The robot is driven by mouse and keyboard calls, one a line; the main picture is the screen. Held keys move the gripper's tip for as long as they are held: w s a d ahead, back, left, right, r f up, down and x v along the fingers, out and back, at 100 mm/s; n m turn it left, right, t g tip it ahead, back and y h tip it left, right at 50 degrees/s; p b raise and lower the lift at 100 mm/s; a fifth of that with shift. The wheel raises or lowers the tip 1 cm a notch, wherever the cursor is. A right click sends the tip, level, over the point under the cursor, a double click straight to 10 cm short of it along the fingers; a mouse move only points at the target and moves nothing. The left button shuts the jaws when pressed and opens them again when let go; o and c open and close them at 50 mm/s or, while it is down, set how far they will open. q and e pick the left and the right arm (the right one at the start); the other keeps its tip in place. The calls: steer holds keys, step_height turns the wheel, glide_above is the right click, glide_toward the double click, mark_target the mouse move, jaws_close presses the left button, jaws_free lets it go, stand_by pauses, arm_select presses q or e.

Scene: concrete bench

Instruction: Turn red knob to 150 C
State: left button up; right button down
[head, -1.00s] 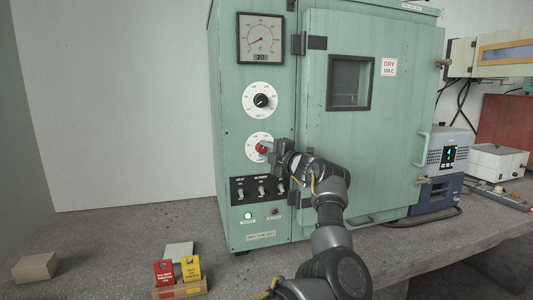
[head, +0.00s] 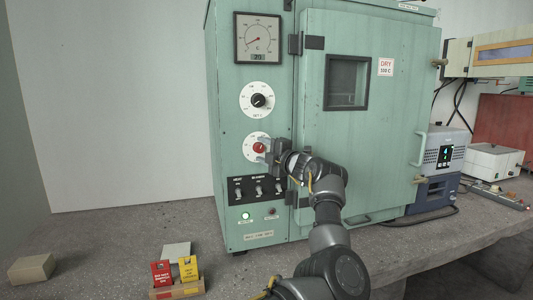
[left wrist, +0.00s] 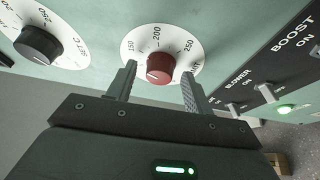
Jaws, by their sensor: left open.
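The red knob (head: 259,147) sits on a white dial on the green oven's front, below a black knob (head: 259,101) on its own dial. In the left wrist view the red knob (left wrist: 160,68) shows between the fingers, with 150, 200 and 250 printed around it; I cannot read its pointer surely. My left gripper (head: 265,151) is open just in front of the dial, one finger to each side of the knob, with a visible gap at each side. In the left wrist view its fingers (left wrist: 158,82) stand apart. My right gripper is not in view.
A black switch panel (head: 258,189) with several toggles and a lit green lamp lies below the dial. The oven door (head: 400,110) is shut. A gauge (head: 257,38) is at the top. Red and yellow cards (head: 175,272) stand on the bench, left of my arm.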

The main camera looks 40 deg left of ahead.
arm_select(q)
steer(key=shift+d+f, duration=0.1)
steer(key=shift+d, duration=0.25)
steer(key=b+v, duration=0.2)
steer(key=v, duration=0.8)
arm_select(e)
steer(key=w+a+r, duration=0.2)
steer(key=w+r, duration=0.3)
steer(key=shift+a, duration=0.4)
